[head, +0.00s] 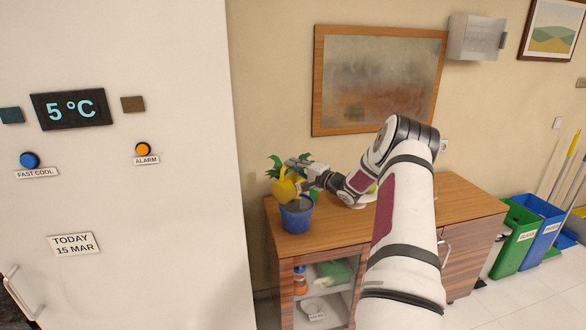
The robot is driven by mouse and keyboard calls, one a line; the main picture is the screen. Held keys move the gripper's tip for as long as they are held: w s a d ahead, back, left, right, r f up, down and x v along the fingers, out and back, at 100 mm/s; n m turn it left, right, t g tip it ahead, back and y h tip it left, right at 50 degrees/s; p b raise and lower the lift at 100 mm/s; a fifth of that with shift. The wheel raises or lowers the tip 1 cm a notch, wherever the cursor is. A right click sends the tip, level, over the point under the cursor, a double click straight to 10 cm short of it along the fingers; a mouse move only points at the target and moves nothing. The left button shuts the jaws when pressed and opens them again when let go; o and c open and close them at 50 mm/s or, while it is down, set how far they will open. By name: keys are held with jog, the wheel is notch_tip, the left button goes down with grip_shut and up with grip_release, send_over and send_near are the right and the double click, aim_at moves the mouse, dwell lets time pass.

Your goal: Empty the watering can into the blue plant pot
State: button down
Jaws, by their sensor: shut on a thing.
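The yellow watering can (287,187) is held above the blue plant pot (296,215) and looks tilted over it. My gripper (305,184) is shut on the watering can from its right side. The pot stands upright near the left front corner of the wooden cabinet top (342,230). Grey-brown fill shows inside the pot's rim. The picture is too small to show whether anything flows from the can. Part of the can is hidden by my gripper.
Green leaves (275,166) show behind the can. A yellow-green round thing (371,188) is partly hidden behind my arm. The tall white fridge-like unit (120,200) stands close on the left. Green (517,238) and blue (541,230) bins stand right. The cabinet's right top is clear.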

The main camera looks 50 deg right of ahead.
aim_at(282, 175)
jog(key=shift+d, duration=0.1)
jog(key=shift+d+r+m, duration=0.2)
jog(key=shift+d+m, duration=0.3)
jog(key=shift+d, duration=0.1)
jog(key=a+n, duration=0.1)
jog(key=a+f+n+p, duration=0.1)
jog(key=a, duration=0.1)
jog(key=a+f+n+p, duration=0.1)
jog(key=a, duration=0.1)
jog(key=shift+s+a+f+n, duration=0.1)
jog(key=shift+n, duration=0.2)
jog(key=shift+a+f, duration=0.2)
jog(key=shift+a, duration=0.05)
jog(key=shift+a+n, duration=0.1)
jog(key=shift+n, duration=0.2)
jog(key=shift+a+f+n+p, duration=0.35)
jog(key=shift+a+f+n, duration=0.6)
jog(key=shift+a, duration=0.1)
jog(key=shift+a+f+n+p, duration=0.3)
jog(key=shift+a+f+n, duration=0.55)
jog(key=shift+a+n, duration=0.15)
